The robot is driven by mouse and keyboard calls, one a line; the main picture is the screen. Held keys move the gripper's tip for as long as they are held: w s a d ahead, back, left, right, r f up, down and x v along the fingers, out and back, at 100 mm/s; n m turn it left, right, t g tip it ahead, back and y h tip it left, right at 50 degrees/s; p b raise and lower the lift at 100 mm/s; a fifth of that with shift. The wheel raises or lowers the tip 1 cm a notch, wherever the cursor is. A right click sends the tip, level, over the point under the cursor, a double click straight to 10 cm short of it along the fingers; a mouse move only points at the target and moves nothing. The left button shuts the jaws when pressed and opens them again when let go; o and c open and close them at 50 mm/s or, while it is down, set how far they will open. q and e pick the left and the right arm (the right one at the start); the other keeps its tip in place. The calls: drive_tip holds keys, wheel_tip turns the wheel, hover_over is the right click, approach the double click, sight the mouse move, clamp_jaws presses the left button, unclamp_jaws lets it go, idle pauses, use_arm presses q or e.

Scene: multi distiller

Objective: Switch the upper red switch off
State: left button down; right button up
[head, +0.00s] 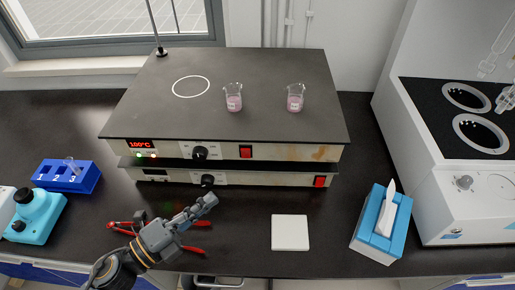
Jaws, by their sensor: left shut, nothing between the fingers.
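The upper red switch (245,151) sits on the front panel of the upper hot plate (290,152), right of its black knob (200,153). The plate's display (141,144) is lit and reads 100°C. The lower red switch (319,181) is on the lower unit's panel (260,179), farther right. My left gripper (208,202) is shut and empty. It is in front of the lower unit near its knob, below and left of the upper switch, and apart from it in the picture. My right gripper is out of view.
Two beakers with pink liquid, a left one (234,101) and a right one (295,101), stand on the hot plate. Red-handled pliers (122,226) lie beside my arm. A white square (290,232) and a blue tissue box (366,240) are at the right front.

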use_arm(q)
drive_tip(key=v, duration=0.2)
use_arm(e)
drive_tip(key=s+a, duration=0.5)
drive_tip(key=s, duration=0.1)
use_arm(q)
drive_tip(key=p, duration=0.3)
approach(246, 154)
drive_tip(key=s+d, duration=0.2)
drive_tip(key=d, duration=0.1)
drive_tip(key=shift+w+d+r+p, duration=0.15)
drive_tip(key=shift+w+d+p, duration=0.2)
drive_tip(key=shift+w, duration=0.65)
drive_tip(key=shift+w+d+r+p, duration=0.2)
drive_tip(key=shift+w+d+p, duration=0.15)
drive_tip(key=shift+w, duration=0.65)
drive_tip(key=shift+w+d+r+p, duration=0.2)
drive_tip(key=shift+w+d, duration=0.25)
drive_tip(key=shift+w, duration=0.6)
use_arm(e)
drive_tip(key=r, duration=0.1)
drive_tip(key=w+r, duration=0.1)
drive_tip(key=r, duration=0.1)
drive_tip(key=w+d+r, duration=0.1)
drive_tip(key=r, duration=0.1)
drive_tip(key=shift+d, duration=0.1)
